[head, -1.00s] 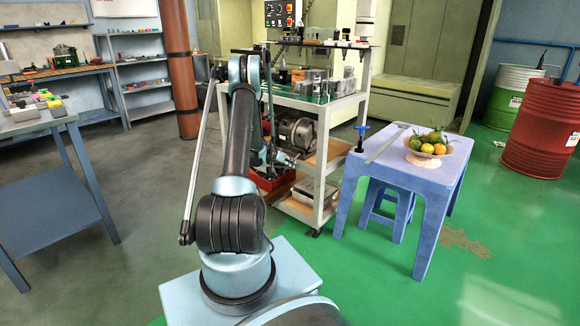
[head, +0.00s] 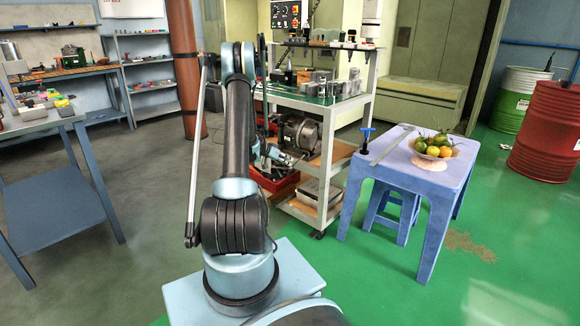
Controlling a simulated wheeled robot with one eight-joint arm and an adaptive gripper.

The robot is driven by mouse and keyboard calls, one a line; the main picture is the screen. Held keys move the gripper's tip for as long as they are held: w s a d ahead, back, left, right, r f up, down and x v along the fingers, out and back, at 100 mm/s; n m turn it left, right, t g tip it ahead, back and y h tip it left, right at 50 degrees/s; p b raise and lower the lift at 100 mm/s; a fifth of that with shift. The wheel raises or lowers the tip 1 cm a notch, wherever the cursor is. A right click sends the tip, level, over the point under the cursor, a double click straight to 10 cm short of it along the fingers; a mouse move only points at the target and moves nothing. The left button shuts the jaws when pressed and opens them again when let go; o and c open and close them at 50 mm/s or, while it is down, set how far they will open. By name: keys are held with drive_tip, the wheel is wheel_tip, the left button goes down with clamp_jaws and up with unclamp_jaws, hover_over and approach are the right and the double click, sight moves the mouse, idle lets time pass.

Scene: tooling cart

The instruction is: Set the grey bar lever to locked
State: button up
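A long flat grey bar (head: 390,146) lies at a slant across the left part of the blue plastic table (head: 450,183). A small blue T-handle (head: 367,133) on a dark base stands upright at the table's left edge, beside the bar's near end. I cannot tell whether this bar is the lever or how it is set. My arm rises in the middle of the view and bends down behind itself. My gripper (head: 272,154) hangs low in front of the cart, mostly hidden by the arm. It appears apart from the table, and its fingers are too small to read.
The tooling cart (head: 345,108) stands behind the arm with parts on top and a motor (head: 300,131) below. A bench (head: 45,125) is at left. Green floor at right is open.

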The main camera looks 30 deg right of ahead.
drive_tip(key=shift+v, duration=2.05)
drive_tip(key=shift+w, duration=0.1)
